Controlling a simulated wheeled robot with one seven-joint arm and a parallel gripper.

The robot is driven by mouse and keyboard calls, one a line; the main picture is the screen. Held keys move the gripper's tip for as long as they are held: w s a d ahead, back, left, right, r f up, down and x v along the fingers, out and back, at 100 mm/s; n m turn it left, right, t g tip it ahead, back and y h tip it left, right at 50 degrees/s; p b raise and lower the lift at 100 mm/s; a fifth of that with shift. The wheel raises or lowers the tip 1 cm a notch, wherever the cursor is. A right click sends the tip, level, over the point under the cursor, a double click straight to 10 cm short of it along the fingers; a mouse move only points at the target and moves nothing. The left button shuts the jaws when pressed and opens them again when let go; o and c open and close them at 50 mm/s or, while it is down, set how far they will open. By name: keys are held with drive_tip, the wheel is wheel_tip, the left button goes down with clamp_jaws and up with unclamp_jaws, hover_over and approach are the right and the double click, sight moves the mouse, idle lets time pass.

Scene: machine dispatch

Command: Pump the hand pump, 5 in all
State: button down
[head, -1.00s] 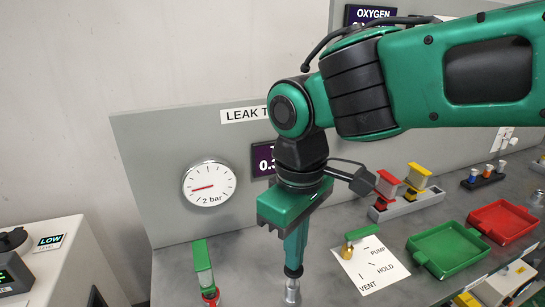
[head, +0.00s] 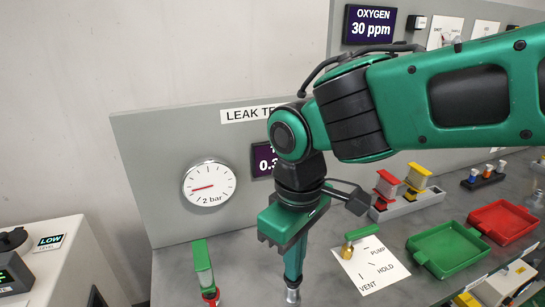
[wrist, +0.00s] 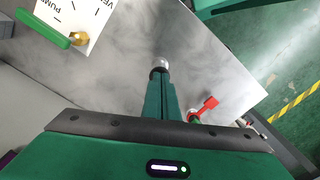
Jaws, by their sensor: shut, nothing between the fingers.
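My gripper (head: 293,285) is shut and points straight down at the bench in front of the leak test panel (head: 150,190). A silver piece (head: 292,296) shows right at its fingertips, near the lower picture edge. In the wrist view a round silver knob (wrist: 160,65) lies at the end of the shut fingers. I take this silver piece for the hand pump's top, but its body is hidden, and I cannot tell whether the fingers touch it. The dial gauge (head: 209,184) has its red needle pointing left. The purple display (head: 263,161) is partly hidden by my arm.
A green-handled valve (head: 357,237) stands on a card marked PUMP, HOLD and VENT, right of my gripper. A green-topped part (head: 203,265) with red below stands to the left. Green (head: 449,247) and red (head: 503,221) trays lie farther right.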

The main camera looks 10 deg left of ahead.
drive_tip(key=shift+f, duration=0.4)
drive_tip(key=shift+r, duration=2.05)
drive_tip(key=shift+f, duration=0.15)
drive_tip(key=shift+f, duration=1.9)
drive_tip(key=shift+r, duration=2.1)
drive_tip(key=shift+f, duration=0.2)
